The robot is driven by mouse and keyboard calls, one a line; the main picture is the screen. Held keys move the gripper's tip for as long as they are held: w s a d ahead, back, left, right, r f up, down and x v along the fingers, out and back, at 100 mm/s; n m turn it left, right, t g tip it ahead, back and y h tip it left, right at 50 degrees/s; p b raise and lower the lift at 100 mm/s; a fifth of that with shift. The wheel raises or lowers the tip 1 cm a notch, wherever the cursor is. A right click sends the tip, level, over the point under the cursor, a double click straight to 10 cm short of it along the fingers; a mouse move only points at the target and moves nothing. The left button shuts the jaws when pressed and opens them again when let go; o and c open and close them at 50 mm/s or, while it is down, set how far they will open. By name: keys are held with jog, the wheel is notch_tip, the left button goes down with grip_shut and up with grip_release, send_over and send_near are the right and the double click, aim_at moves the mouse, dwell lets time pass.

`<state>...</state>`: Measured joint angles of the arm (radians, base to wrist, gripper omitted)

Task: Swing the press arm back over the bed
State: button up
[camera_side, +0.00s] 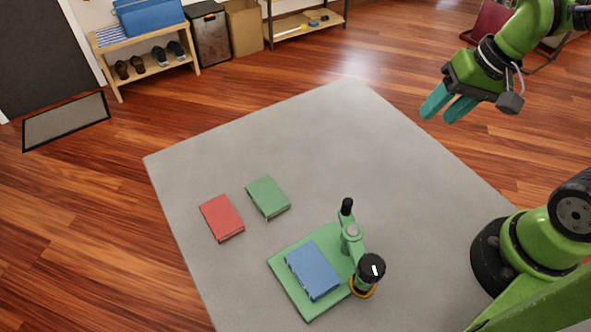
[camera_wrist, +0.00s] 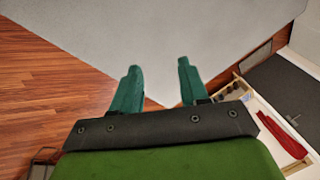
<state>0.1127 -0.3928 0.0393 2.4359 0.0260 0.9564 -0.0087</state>
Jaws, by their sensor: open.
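The press stands near the front of the grey table in the side view. Its flat green bed (camera_side: 288,270) carries a blue book (camera_side: 313,270). The green press arm (camera_side: 353,243) is at the bed's right side, with a black-tipped handle (camera_side: 347,206) at its far end and a round black knob (camera_side: 371,267) at its near end. The arm lies beside the blue book, not over it. My gripper (camera_side: 447,108) is high at the upper right, far from the press, with its teal fingers apart and empty. The fingers also show in the wrist view (camera_wrist: 158,82); the press does not.
A red book (camera_side: 222,217) and a green book (camera_side: 268,197) lie left of the press on the grey table (camera_side: 350,130). The table's far part is clear. A shoe rack (camera_side: 150,66), bins and a shelf stand on the floor beyond.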

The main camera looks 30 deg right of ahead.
notch_tip(320, 180, up, 7)
jog(key=s+a+n+t, duration=0.1)
jog(key=s+t, duration=0.1)
jog(key=t, duration=0.1)
jog(key=shift+f+n+t, duration=0.2)
jog(key=shift+n+t, duration=0.1)
jog(key=shift+t, duration=0.1)
jog(key=shift+a, duration=0.1)
jog(key=n+g+h, duration=0.2)
jog(key=n+g, duration=0.1)
jog(key=g, duration=0.4)
send_over(348, 200)
notch_tip(348, 200, down, 16)
jog(key=shift+r, duration=0.1)
